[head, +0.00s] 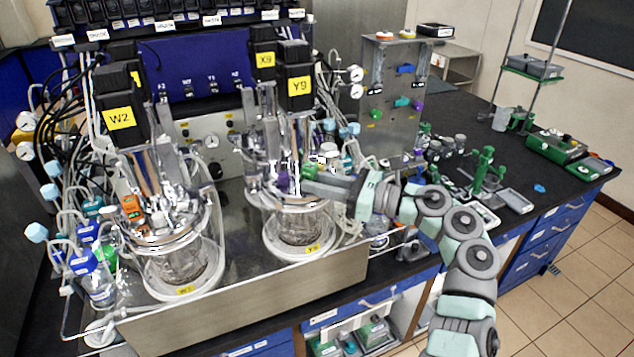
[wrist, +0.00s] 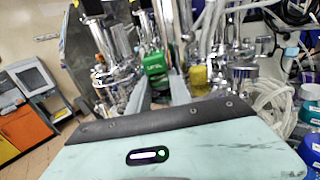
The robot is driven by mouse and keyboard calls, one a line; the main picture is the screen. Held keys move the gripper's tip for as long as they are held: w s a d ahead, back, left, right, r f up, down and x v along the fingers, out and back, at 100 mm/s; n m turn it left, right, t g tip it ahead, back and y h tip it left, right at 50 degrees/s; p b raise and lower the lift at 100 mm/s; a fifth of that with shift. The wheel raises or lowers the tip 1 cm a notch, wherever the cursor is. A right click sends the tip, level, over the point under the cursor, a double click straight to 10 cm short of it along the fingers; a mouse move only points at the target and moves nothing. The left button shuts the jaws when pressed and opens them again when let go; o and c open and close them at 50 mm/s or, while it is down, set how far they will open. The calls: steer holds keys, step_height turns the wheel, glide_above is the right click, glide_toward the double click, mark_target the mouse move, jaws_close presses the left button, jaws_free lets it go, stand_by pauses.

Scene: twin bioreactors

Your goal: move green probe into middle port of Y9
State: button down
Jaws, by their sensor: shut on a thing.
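The Y9 vessel (head: 300,228) is the right one of two glass bioreactors, with a yellow Y9 tag (head: 299,87) on the black motor above it. My gripper (head: 306,184) reaches in from the right over its metal lid. In the wrist view, my gripper (wrist: 160,82) is shut on the green probe (wrist: 155,62), whose green cap sits between the fingers. The probe's lower end is hidden, so I cannot tell whether it is in a port. The green cap also shows small in the head view (head: 309,171). The middle port cannot be made out.
A purple cap (head: 283,181) is close left of my gripper. A yellow cap (wrist: 199,77) stands just right of the fingers. Tubes and metal fittings crowd the lid. The W2 vessel (head: 178,262) stands to the left in the same metal tray (head: 250,302).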

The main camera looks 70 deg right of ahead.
steer(key=shift+f, duration=0.55)
steer(key=c, duration=1.3)
jaws_free()
steer(key=shift+c, duration=0.2)
steer(key=shift+o, duration=1.2)
steer(key=shift+s+d, duration=0.1)
steer(key=shift+s, duration=0.1)
steer(key=s, duration=1)
steer(key=shift+s+d+r+b, duration=0.2)
steer(key=shift+s+r+b, duration=0.15)
steer(key=shift+b, duration=0.1)
steer(key=shift+w+r, duration=0.1)
steer(key=shift+w, duration=0.05)
